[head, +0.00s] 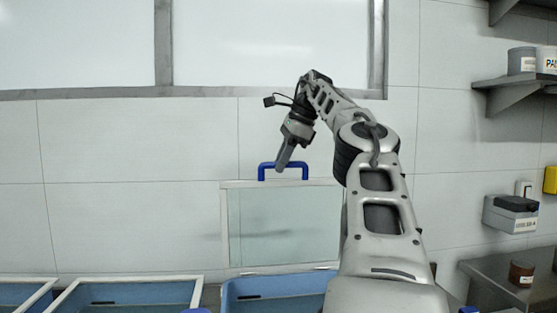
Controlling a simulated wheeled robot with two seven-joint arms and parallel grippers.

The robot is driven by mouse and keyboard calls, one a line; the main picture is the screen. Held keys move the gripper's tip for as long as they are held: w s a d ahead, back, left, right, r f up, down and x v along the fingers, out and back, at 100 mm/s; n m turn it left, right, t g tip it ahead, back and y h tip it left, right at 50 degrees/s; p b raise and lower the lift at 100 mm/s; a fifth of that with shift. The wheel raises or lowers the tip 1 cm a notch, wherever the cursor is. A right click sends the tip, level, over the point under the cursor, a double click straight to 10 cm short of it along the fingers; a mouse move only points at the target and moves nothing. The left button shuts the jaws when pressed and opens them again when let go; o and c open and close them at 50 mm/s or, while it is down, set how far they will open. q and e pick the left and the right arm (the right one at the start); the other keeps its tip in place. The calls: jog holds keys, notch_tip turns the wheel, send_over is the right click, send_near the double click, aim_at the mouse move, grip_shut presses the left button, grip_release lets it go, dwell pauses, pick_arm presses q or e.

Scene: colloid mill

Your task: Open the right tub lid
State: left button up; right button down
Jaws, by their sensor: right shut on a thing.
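The right tub lid (284,225) is a clear pane in a white frame, standing upright against the tiled wall above the blue tub (275,287). Its blue handle (264,170) is on the lid's top edge. My right gripper (283,165) is shut on the handle, with the arm reaching in from the right. My right arm hides the lid's right side and part of the tub. My left gripper is not in view.
Two more blue tubs with white-framed lids (127,291) lie at the lower left. A shelf (507,82) with containers, a wall box (511,215) and a metal counter (510,271) with a brown jar (521,273) are at the right. The wall left of the lid is clear.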

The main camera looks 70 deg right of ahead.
jog(key=shift+s+d+f, duration=0.1)
jog(key=shift+d+f, duration=0.05)
jog(key=shift+f, duration=0.4)
jog(key=c, duration=1.6)
grip_release()
jog(key=shift+o, duration=1.2)
jog(key=shift+w+d+f, duration=0.2)
jog(key=shift+w+d, duration=0.05)
jog(key=shift+d, duration=0.15)
jog(key=shift+s+a+r, duration=0.1)
jog(key=shift+a+r, duration=0.15)
jog(key=shift+r, duration=0.05)
jog(key=shift+s+d+r, duration=0.2)
jog(key=shift+r, duration=0.1)
jog(key=s+b, duration=0.2)
jog(key=s, duration=1)
jog(key=shift+d, duration=0.35)
